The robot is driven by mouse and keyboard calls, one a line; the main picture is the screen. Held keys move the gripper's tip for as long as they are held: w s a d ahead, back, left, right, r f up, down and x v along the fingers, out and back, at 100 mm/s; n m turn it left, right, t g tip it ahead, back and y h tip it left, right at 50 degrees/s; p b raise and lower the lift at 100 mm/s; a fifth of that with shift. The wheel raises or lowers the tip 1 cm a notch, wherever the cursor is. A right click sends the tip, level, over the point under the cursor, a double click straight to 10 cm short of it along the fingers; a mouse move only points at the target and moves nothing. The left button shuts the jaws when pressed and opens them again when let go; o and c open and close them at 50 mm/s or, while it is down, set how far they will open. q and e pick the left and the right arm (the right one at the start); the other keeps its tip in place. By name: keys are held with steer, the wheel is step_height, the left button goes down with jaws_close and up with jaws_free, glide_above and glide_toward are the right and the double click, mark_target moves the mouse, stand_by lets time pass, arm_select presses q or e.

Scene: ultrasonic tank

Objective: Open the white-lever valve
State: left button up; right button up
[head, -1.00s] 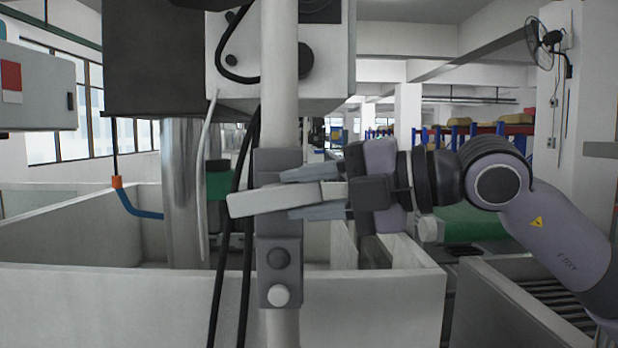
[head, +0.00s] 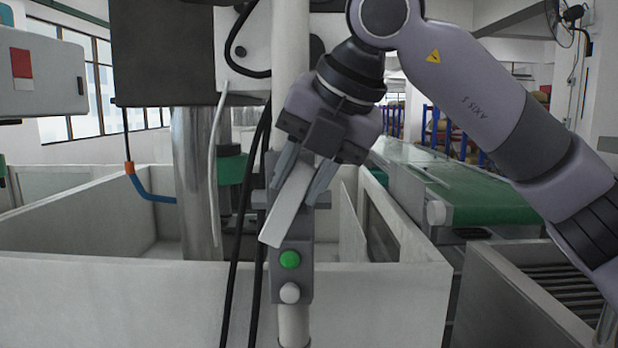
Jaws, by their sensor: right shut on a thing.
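The white lever (head: 287,210) belongs to the valve on a grey box (head: 306,288) fixed to a white vertical pipe (head: 291,85). The lever slants steeply, its free end pointing down and to the left. My right gripper (head: 304,185) comes from above, tilted downward, with its grey fingers on either side of the lever and shut on it. The lever's upper end is hidden by the gripper. A green lit button and a white button sit on the box below the lever. My left gripper is not in view.
A white walled tank (head: 90,290) stands behind and around the pipe. Black cables (head: 240,215) hang just left of the box. A green conveyor (head: 470,195) and a grey slatted bin (head: 510,300) stand to the right.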

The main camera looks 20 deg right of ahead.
steer(key=h, duration=0.1)
steer(key=a+g+h, duration=0.1)
steer(key=shift+w+a+r+n+h, duration=0.1)
steer(key=shift+r+n+h, duration=0.1)
steer(key=shift+n+h, duration=0.15)
steer(key=shift+w+a+h, duration=0.1)
steer(key=shift+a+h, duration=0.15)
steer(key=shift+h, duration=0.6)
steer(key=shift+f+g, duration=0.1)
steer(key=shift+g, duration=0.2)
steer(key=o, duration=1)
steer(key=shift+c, duration=0.2)
steer(key=v, duration=0.7)
